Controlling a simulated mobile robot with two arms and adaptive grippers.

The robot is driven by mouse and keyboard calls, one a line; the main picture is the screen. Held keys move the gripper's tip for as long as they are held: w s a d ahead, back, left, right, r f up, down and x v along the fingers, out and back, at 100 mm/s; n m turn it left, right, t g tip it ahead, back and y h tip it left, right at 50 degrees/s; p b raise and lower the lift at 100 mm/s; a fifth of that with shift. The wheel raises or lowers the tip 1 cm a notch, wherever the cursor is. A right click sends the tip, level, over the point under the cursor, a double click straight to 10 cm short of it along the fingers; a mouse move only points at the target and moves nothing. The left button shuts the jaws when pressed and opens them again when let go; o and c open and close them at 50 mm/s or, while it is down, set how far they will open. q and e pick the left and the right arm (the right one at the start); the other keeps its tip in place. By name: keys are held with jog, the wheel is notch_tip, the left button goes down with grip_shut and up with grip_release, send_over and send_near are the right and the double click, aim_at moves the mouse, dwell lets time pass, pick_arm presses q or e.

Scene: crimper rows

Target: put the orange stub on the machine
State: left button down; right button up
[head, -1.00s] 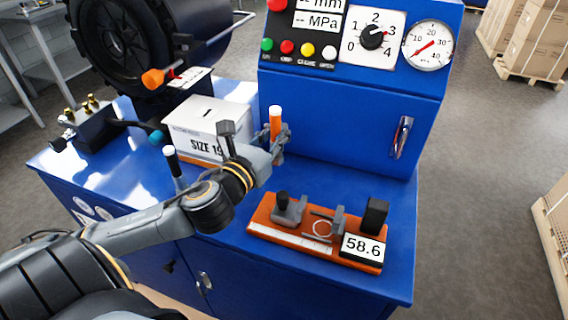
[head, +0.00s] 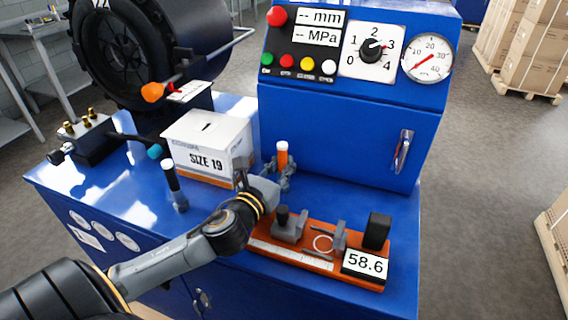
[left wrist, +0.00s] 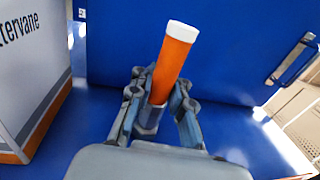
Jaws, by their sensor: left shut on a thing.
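The orange stub (head: 282,153) is a short orange cylinder with a white top and a grey fitting at its foot. My left gripper (head: 281,172) is shut around its lower part, in front of the blue panel. In the left wrist view the orange stub (left wrist: 174,62) leans a little right between the fingers of my left gripper (left wrist: 160,100). I cannot tell whether its foot touches the blue bench top. The machine is blue, with a big black ring head (head: 130,50) at the upper left and a control panel (head: 350,50). My right gripper is not in view.
A white SIZE 19 box (head: 208,148) stands left of the gripper, and a white-topped black stub (head: 171,180) left of it. An orange measuring tray (head: 290,257) with a 58.6 display lies in front. Brass fittings (head: 80,124) are far left.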

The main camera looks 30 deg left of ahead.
pick_arm(q)
jog(key=c, duration=1.2)
grip_release()
jog(key=shift+f, duration=0.1)
jog(key=s, duration=0.5)
jog(key=s+d+b, duration=0.1)
jog(key=s, duration=0.2)
jog(key=shift+s, duration=0.3)
jog(key=shift+s+r+p, duration=0.15)
jog(key=shift+s+p, duration=0.15)
jog(key=shift+s, duration=0.2)
jog(key=shift+s+r+p, duration=0.15)
jog(key=shift+s+p, duration=0.1)
jog(key=shift+s, duration=0.25)
jog(key=shift+s+d, duration=0.1)
jog(key=shift+s, duration=0.6)
jog(key=shift+f, duration=0.1)
